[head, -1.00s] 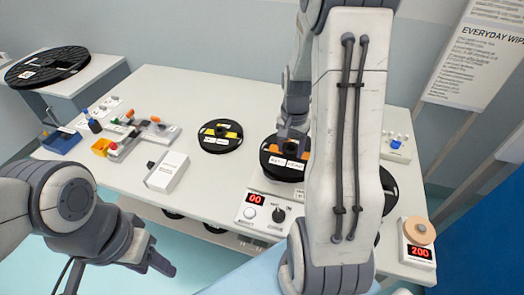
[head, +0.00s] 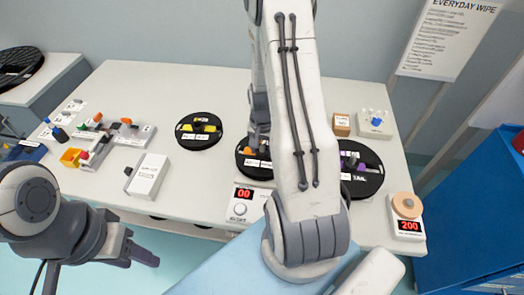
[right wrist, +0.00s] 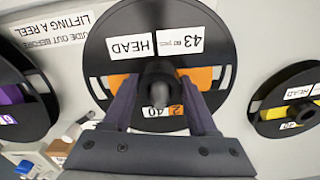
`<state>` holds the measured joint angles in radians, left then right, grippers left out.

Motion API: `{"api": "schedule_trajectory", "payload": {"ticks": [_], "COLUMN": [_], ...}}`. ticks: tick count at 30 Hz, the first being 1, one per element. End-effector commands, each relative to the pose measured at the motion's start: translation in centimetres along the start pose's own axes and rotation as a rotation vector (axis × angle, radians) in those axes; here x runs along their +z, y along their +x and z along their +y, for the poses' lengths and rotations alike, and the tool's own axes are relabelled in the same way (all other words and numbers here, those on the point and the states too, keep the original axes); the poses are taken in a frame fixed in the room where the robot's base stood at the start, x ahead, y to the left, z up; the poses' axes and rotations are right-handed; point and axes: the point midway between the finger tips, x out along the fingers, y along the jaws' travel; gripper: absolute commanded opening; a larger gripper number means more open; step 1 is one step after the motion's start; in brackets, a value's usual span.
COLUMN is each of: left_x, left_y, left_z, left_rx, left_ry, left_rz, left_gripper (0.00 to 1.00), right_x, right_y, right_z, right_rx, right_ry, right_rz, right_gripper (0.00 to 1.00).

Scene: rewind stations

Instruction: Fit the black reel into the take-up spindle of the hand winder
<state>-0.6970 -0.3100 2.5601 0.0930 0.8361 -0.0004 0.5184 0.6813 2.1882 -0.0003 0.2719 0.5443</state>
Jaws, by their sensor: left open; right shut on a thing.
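A black reel with orange tape (head: 241,163) lies flat at the table's front middle. In the right wrist view the same reel (right wrist: 208,45) fills the middle, with white "HEAD" and "43" labels. My right gripper (head: 258,143) is over its centre, and in the right wrist view its fingers (right wrist: 160,98) are shut on the dark hub. I cannot tell whether the reel is lifted. A unit with a red "00" display (head: 243,207) and a knob stands in front of it. Which part is the take-up spindle is unclear. My left gripper (head: 145,257) is open and empty, low left before the table.
A yellow-taped reel (head: 199,130) lies left; a purple-taped reel (head: 368,180) lies right, partly behind my arm. A "200" display unit (head: 408,225) sits at the right corner. A white box (head: 149,176) and small fittings occupy the left. The table's back middle is clear.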

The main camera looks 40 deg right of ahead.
Motion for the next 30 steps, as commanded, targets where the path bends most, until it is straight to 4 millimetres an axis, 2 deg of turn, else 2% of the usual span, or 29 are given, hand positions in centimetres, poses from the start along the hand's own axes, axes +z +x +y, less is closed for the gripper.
{"api": "schedule_trajectory", "payload": {"ticks": [11, 12, 13, 14, 23, 26, 30], "left_x": [0.0, 0.0, 0.0, 0.0, 0.0, 0.0, 0.0], "left_y": [0.3, 0.2, 0.2, 0.2, 0.1, 0.0, 0.3], "left_z": [0.0, 0.0, 0.0, 0.0, 0.0, 0.0, 0.0], "left_rx": [0.0, 0.0, 0.0, 0.0, 0.0, 0.0, 0.0], "left_ry": [0.0, 0.0, 0.0, 0.0, 0.0, 0.0, 0.0], "left_rz": [0.0, 0.0, 0.0, 0.0, 0.0, 0.0, 0.0], "left_gripper": [0.5, 0.5, 0.5, 0.5, 0.5, 0.5, 0.5], "right_x": [0.0, 0.0, 0.0, 0.0, 0.0, 0.0, -0.1], "right_y": [0.5, 0.4, 0.4, 0.4, 0.2, -0.3, -2.4], "right_z": [-0.1, -0.1, -0.1, -0.1, -0.1, -0.1, -0.1], "right_rx": [0.0, 0.0, 0.0, 0.0, 0.0, -0.001, -0.003], "right_ry": [-0.001, -0.001, -0.001, -0.001, -0.001, -0.001, -0.001], "right_rz": [0.0, 0.0, 0.0, 0.0, 0.0, 0.002, 0.005], "right_gripper": [0.0, 0.7, 0.82, 0.89, 0.89, 0.89, 0.89]}}
